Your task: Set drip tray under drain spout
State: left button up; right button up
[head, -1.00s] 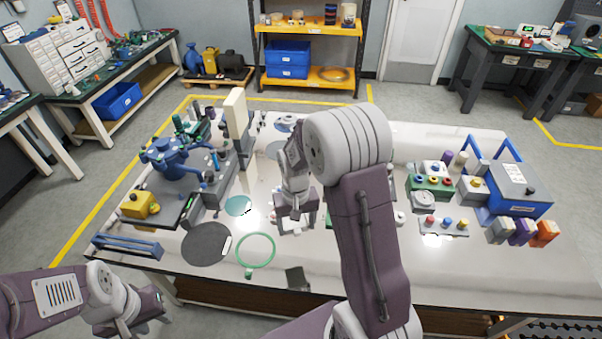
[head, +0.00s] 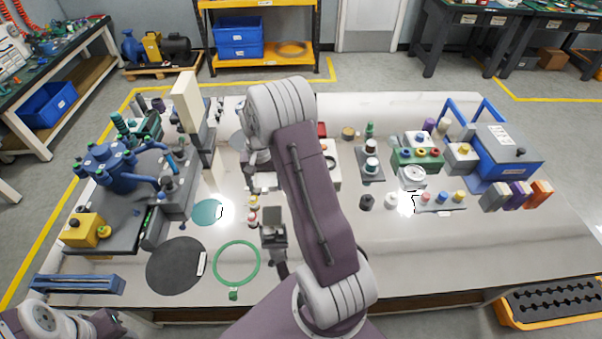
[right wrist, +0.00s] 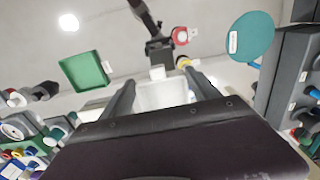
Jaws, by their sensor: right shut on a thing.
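My right gripper (head: 260,172) is over the middle of the table, partly hidden by my own arm. In the right wrist view its two dark fingers (right wrist: 160,88) are shut on a whitish, box-like piece (right wrist: 162,96), which looks like the drip tray. In the head view only a pale part of it (head: 264,182) shows. A blue valve body with pipes (head: 112,168) stands on a dark base at the left. I cannot tell for sure which part is the drain spout.
A teal disc (head: 207,212), dark round mat (head: 176,266) and green ring (head: 237,263) lie left of centre. Small red and yellow bottles (head: 252,216) and a dark stand (head: 273,238) are near the gripper. A green tray (right wrist: 86,71) shows in the wrist view. The front right is clear.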

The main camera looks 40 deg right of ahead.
jog(key=w+d+f, duration=0.1)
jog(key=d+f, duration=0.1)
jog(key=d, duration=0.1)
jog(key=w+d+f, duration=0.1)
jog(key=d+f, duration=0.1)
jog(key=d, duration=0.1)
jog(key=d+f, duration=0.2)
jog(key=d, duration=0.1)
jog(key=shift+w+d+f, duration=0.1)
jog(key=shift+w+d, duration=0.15)
jog(key=shift+w, duration=0.15)
jog(key=shift+f+p, duration=0.3)
jog(key=shift+f, duration=1.7)
jog(key=shift+f, duration=0.1)
jog(key=o, duration=1.4)
notch_tip(320, 180, up, 12)
jog(key=shift+a+r, duration=0.15)
jog(key=shift+r, duration=0.05)
